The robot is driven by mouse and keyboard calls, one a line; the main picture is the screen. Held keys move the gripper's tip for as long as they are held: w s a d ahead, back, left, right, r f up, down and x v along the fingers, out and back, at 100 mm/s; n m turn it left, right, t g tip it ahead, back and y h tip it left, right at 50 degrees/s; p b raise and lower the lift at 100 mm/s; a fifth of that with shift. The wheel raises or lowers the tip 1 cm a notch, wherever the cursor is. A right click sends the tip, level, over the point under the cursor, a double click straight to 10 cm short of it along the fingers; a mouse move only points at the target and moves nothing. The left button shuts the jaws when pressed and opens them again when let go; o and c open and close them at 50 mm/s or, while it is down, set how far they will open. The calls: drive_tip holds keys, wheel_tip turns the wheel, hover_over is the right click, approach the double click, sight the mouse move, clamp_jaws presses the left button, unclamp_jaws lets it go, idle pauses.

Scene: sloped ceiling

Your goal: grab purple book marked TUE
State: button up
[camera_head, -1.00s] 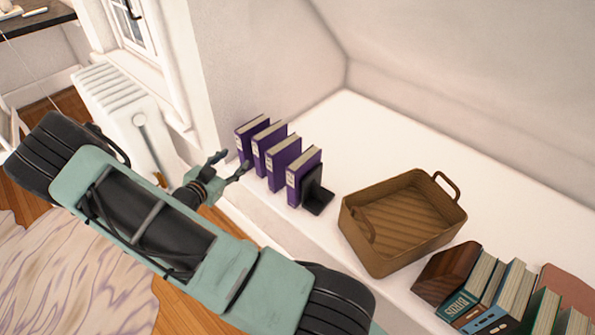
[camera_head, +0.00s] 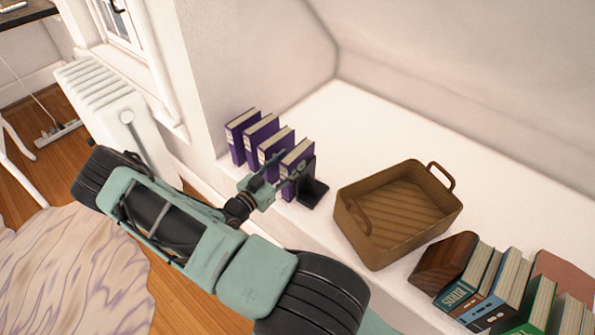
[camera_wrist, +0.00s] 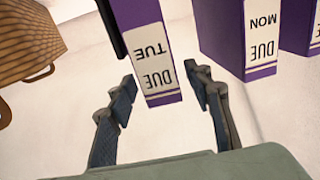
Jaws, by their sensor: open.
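The purple book marked TUE (camera_wrist: 138,45) shows in the wrist view with its white spine label, reading DUE TUE, upside down. In the head view it is the rightmost purple book (camera_head: 300,152), upright against the black bookend (camera_head: 312,190). My gripper (camera_wrist: 162,84) is open, with one finger on each side of the lower end of this spine in the wrist view; I cannot tell whether they touch it. In the head view my gripper (camera_head: 273,172) is in front of this book and partly hides it. A purple book marked MON (camera_wrist: 238,35) stands beside it, apart.
Several purple books (camera_head: 240,138) stand in a row on the white ledge (camera_head: 350,125), with gaps between them. A brown basket (camera_head: 385,235) lies to the right, then a wooden bookend (camera_head: 442,265) and more books. The ledge behind the row is clear.

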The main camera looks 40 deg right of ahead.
sight(298, 150)
drive_tip(key=d, duration=0.2)
drive_tip(key=w+d, duration=0.1)
drive_tip(key=d, duration=0.1)
drive_tip(key=shift+d, duration=0.4)
clamp_jaws()
drive_tip(key=shift+r, duration=0.1)
